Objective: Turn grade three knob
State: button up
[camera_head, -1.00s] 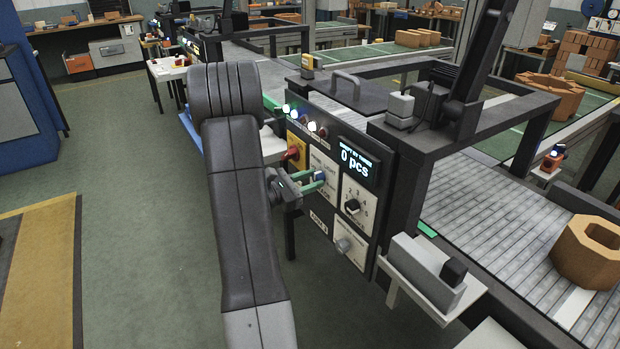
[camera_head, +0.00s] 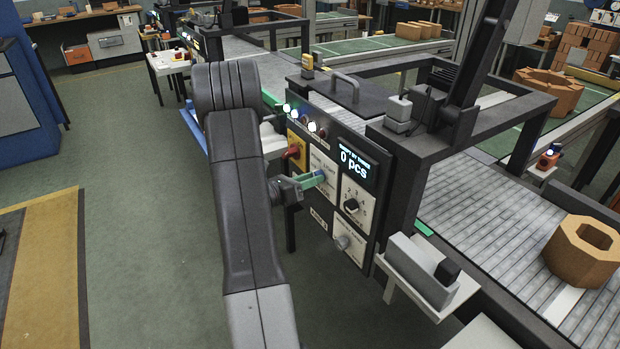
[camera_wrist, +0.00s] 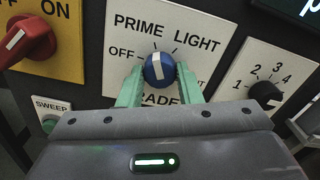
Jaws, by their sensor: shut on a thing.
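The blue knob (camera_wrist: 159,71) has a white pointer stripe and sits on a white plate (camera_wrist: 187,30) marked OFF, PRIME and LIGHT; its lower label is partly hidden and reads "RADE". My gripper (camera_wrist: 160,84) has its green fingers closed on the left and right sides of the blue knob. The stripe points nearly straight up, slightly left, toward PRIME. In the head view my gripper (camera_head: 314,181) reaches the panel from the left, and the blue knob (camera_head: 320,175) shows small at its tips.
A red knob (camera_wrist: 27,42) on a yellow plate is at left. A black knob (camera_wrist: 265,94) on a numbered plate is at right. A display (camera_head: 357,161) reads 0 pcs. A grey box on a white shelf (camera_head: 432,312) juts out at lower right.

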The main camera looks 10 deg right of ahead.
dwell(0.3)
jog(key=o, duration=1)
jog(key=shift+c, duration=0.2)
jog(key=shift+a, duration=0.15)
jog(key=b+v, duration=0.1)
jog(key=v, duration=1.2)
jog(key=shift+s+a, duration=0.15)
jog(key=shift+a, duration=0.1)
jog(key=shift+d, duration=0.1)
jog(key=p+x, duration=0.1)
jog(key=x, duration=1.2)
jog(key=shift+d, duration=0.3)
